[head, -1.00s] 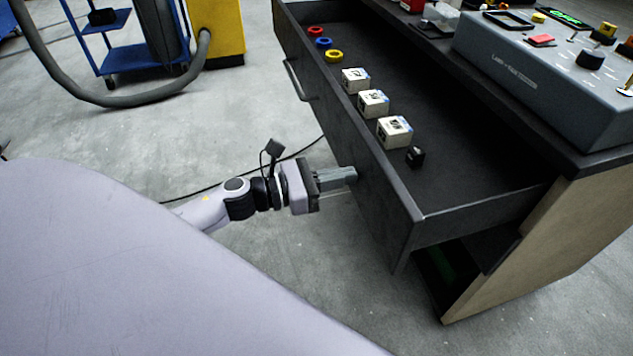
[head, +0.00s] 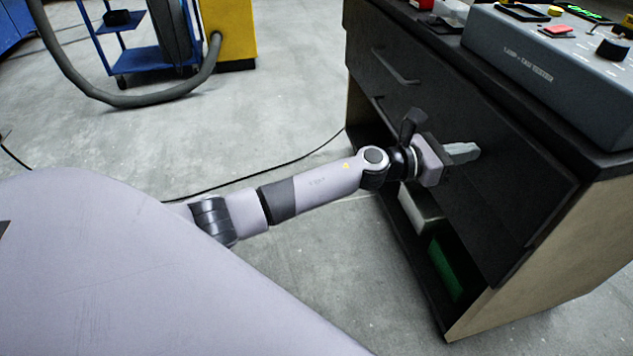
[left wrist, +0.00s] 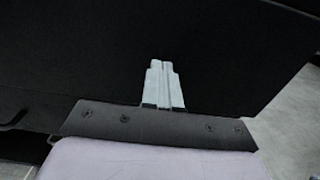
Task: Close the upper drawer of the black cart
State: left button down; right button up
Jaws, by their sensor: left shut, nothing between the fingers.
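The black cart (head: 600,195) stands at the right in the head view. Its upper drawer (head: 440,85) is in, with its dark front about flush with the cart body and its interior hidden. A bar handle (head: 395,68) sits on that front toward the far end. My left gripper (head: 475,151) is shut and empty, its fingertips at the drawer front, right of the handle. In the left wrist view the closed fingers (left wrist: 164,65) point at the dark front (left wrist: 90,50); whether they touch it I cannot tell. My right gripper is not in view.
A grey lamp tester box (head: 530,70) and small items stand on the cart top. Below the drawers, an open shelf holds a green thing (head: 445,270) and a pale box (head: 420,208). A blue trolley (head: 125,45) and yellow cabinet (head: 230,30) stand behind.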

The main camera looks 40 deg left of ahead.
pick_arm(q)
jog(key=x, duration=0.2)
jog(key=shift+w+d+r+b, duration=0.15)
jog(key=shift+w+r+b, duration=0.1)
jog(key=shift+b, duration=0.05)
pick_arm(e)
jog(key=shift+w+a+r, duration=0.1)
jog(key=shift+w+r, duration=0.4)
pick_arm(q)
jog(key=shift+r, duration=0.1)
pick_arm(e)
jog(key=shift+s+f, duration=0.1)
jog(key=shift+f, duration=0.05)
